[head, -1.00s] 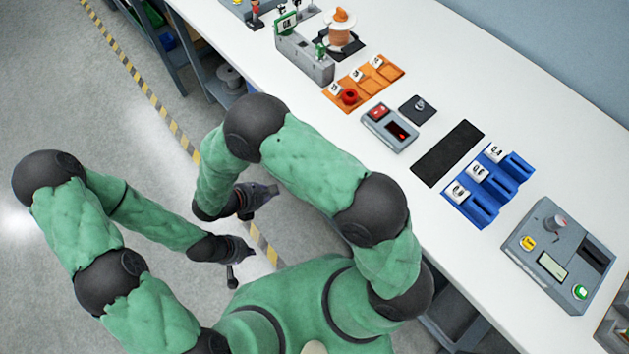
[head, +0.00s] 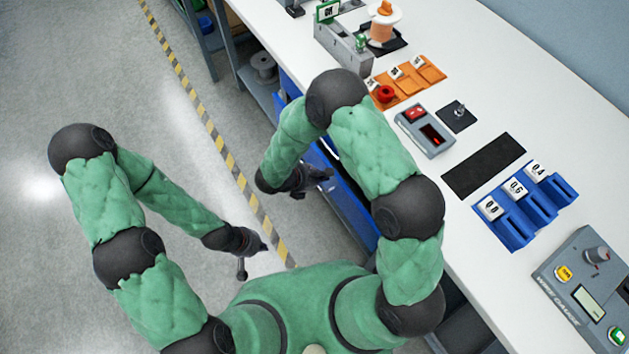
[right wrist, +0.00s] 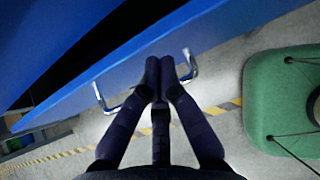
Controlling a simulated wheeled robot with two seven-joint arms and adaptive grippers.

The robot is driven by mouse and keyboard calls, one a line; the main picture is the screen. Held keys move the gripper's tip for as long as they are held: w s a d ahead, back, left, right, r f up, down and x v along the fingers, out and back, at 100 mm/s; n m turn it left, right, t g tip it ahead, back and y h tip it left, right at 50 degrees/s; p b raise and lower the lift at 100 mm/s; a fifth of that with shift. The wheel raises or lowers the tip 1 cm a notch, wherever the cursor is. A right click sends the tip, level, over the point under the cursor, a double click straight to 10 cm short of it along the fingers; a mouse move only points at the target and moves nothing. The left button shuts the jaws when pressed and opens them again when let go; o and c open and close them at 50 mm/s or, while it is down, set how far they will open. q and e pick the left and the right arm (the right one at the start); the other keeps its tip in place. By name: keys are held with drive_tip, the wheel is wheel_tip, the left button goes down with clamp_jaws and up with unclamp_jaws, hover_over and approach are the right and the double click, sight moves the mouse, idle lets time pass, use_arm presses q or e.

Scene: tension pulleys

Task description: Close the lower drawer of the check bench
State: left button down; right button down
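A blue drawer (head: 352,205) sticks out from under the check bench (head: 420,190) in the head view, partly hidden by my right arm. In the right wrist view a blue drawer front (right wrist: 130,62) slants across the top, with a dark gap above it. Its silver handle (right wrist: 192,68) crosses behind or under my right gripper (right wrist: 160,66), whose fingertips are together at the handle; contact is unclear. The right gripper also shows beside the drawer in the head view (head: 318,178). My left gripper (head: 262,247) hangs over the floor, away from the bench; its finger opening is unclear.
The bench top carries an orange tray (head: 432,72), a grey device with a red button (head: 425,130), a black mat (head: 484,165), a blue tray (head: 515,232) and a grey gauge box (head: 575,290). A yellow-black stripe (head: 225,150) runs along open floor to the left.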

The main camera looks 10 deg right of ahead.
drive_tip(key=shift+d, duration=0.25)
drive_tip(key=d, duration=0.1)
drive_tip(key=w+d, duration=0.1)
drive_tip(key=d, duration=0.2)
drive_tip(key=shift+w+d+b, duration=0.25)
drive_tip(key=shift+w+b, duration=0.1)
use_arm(q)
drive_tip(key=shift+a+f, duration=0.1)
drive_tip(key=shift+f, duration=0.25)
use_arm(e)
drive_tip(key=shift+a, duration=0.15)
